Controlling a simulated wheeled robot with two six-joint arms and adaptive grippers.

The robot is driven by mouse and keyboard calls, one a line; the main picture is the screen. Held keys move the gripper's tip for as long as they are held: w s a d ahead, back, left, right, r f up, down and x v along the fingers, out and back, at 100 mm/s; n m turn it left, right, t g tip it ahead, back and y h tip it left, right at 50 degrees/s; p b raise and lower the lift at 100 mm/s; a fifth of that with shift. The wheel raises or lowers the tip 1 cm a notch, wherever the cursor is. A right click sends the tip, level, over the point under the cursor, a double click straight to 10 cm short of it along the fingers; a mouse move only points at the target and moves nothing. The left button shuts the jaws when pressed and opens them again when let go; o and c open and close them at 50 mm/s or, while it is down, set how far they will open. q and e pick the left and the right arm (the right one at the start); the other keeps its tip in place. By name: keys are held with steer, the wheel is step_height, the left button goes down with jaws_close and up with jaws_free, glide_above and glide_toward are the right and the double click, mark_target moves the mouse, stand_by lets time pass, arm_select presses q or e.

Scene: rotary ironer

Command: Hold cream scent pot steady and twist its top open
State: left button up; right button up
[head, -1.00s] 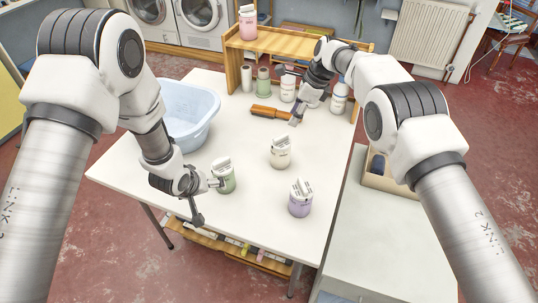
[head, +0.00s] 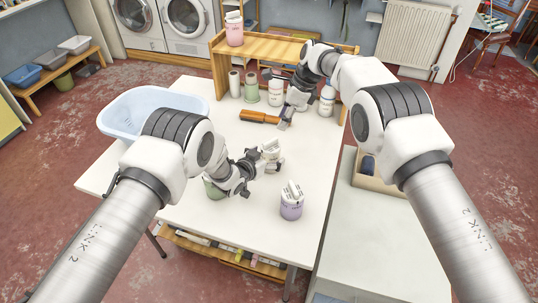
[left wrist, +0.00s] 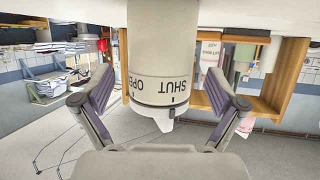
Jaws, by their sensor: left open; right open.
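The cream scent pot (head: 272,149) stands on the white table in the head view, partly hidden by my left gripper (head: 258,162). In the left wrist view the cream pot (left wrist: 158,55) appears upside down, with SHUT and OPEN lettering on its band and a small raised part at its end. My left gripper is open, its two fingers on either side of the pot with gaps visible. My right gripper (head: 286,118) is open and empty farther back over the table, near the orange-brown brush.
A green pot (head: 213,191) is partly hidden beneath my left arm, and a purple pot (head: 291,204) stands at the front right. The orange-brown brush (head: 259,116), bottles and a wooden shelf (head: 270,47) are at the back. A blue basin (head: 118,120) is at left.

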arm_select(q)
steer(key=shift+x, duration=1.15)
